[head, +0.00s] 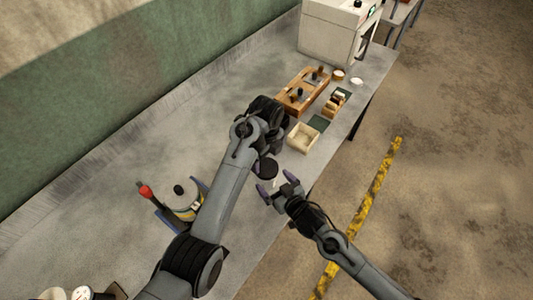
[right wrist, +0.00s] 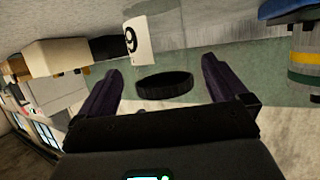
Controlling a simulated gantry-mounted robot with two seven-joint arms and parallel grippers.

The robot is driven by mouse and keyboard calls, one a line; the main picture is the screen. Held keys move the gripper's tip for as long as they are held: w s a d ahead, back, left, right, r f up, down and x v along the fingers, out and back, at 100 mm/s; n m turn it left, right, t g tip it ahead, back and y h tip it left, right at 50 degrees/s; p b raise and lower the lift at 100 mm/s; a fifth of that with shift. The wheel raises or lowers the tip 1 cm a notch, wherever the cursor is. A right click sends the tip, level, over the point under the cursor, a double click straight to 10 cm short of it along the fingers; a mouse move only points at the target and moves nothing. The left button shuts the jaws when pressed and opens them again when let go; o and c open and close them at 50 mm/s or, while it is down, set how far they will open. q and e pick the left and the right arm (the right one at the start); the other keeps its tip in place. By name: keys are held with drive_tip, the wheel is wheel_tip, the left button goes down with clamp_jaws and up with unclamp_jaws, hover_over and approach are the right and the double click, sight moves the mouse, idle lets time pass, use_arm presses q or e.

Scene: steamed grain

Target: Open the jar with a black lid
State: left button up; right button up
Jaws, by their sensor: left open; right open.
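The round black lid (head: 268,168) shows in the head view near the table's front edge, between my two grippers. The jar under it is hard to make out. In the right wrist view the lid (right wrist: 165,84) is a dark disc framed between my right gripper's fingers, with visible gaps on both sides. My right gripper (head: 276,186) is open and empty, just in front of the lid. My left gripper (head: 266,143) is just behind the lid; its fingers are mostly hidden by its own wrist, and I cannot tell whether it touches the jar.
A white label with a 9 (right wrist: 138,41) stands by the lid. An open cream box (head: 302,138) and a wooden rack (head: 302,92) lie farther back. A round container (head: 181,199) with a red-knobbed lever (head: 145,190) stands left of my left arm. A white machine (head: 334,32) is at the far end.

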use_arm(q)
drive_tip(key=shift+r, duration=0.2)
use_arm(e)
drive_tip(key=shift+v, duration=2.55)
